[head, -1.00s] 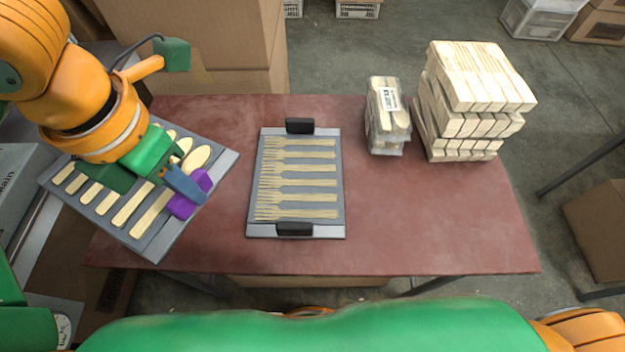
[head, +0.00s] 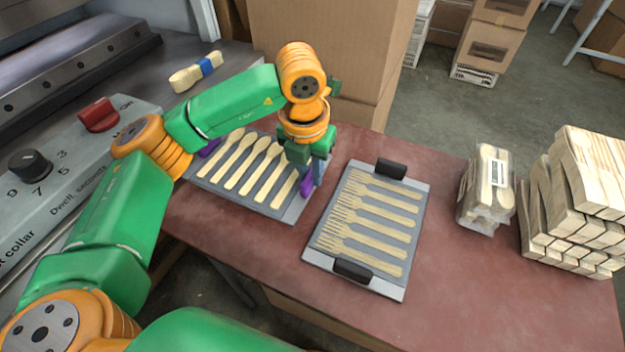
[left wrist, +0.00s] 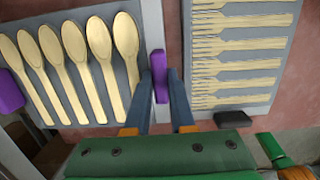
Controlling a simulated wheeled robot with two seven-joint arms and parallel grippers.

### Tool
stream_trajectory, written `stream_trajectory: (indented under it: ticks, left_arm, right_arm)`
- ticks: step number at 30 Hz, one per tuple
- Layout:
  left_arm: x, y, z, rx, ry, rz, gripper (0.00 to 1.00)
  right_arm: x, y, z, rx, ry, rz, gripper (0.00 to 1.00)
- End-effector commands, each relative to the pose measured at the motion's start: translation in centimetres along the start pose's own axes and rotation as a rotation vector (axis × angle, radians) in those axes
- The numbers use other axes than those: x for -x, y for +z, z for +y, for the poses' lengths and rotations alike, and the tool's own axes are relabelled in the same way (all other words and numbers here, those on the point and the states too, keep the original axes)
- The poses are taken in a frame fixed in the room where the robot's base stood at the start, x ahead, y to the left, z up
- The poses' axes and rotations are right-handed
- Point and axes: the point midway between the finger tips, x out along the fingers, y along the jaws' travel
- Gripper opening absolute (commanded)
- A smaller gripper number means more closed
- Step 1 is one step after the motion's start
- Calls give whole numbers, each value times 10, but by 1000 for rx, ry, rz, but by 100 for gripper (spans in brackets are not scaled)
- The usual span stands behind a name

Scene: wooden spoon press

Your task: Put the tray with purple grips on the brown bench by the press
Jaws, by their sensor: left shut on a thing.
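The tray with purple grips (head: 285,213) carries several wooden spoons. It is at the left end of the red-brown bench (head: 440,300), left of a fork tray and close to the press (head: 70,70). My left gripper (head: 309,180) is shut on the tray's right purple grip (head: 305,189). The left wrist view shows this purple grip (left wrist: 159,65) between the fingers (left wrist: 160,85). The other purple grip (head: 210,147) is free at the tray's left end. I cannot tell whether the tray touches the bench. My right gripper is not in view.
A grey tray with black grips (head: 395,289) holds several wooden forks right beside the spoon tray. A wrapped spoon pack (head: 487,190) and a wood stack (head: 580,200) stand farther right. A banded spoon bundle (head: 195,72) lies by the press. Cardboard boxes (head: 320,60) stand behind.

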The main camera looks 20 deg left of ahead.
Motion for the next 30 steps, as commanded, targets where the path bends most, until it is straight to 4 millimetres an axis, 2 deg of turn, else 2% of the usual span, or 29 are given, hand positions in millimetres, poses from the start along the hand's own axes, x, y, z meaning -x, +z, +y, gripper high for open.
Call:
stream_trajectory:
  ticks: [3,7,17,18,20,21,30]
  left_arm:
    - [-13,6,0,-1,2,2,0]
    - [-38,2,0,-1,1,2,0]
    - [-43,1,0,-1,1,-2,0]
    - [-42,1,0,-1,0,-1,33]
    - [-41,1,0,-1,0,-1,49]
    - [-41,1,0,-1,0,-1,52]
    - [-37,2,0,-1,0,-1,52]
  right_arm:
    - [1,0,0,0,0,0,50]
    - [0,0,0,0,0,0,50]
    - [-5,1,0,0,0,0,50]
    - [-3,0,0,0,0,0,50]
    - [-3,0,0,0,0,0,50]
    - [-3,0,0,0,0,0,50]
    - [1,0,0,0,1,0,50]
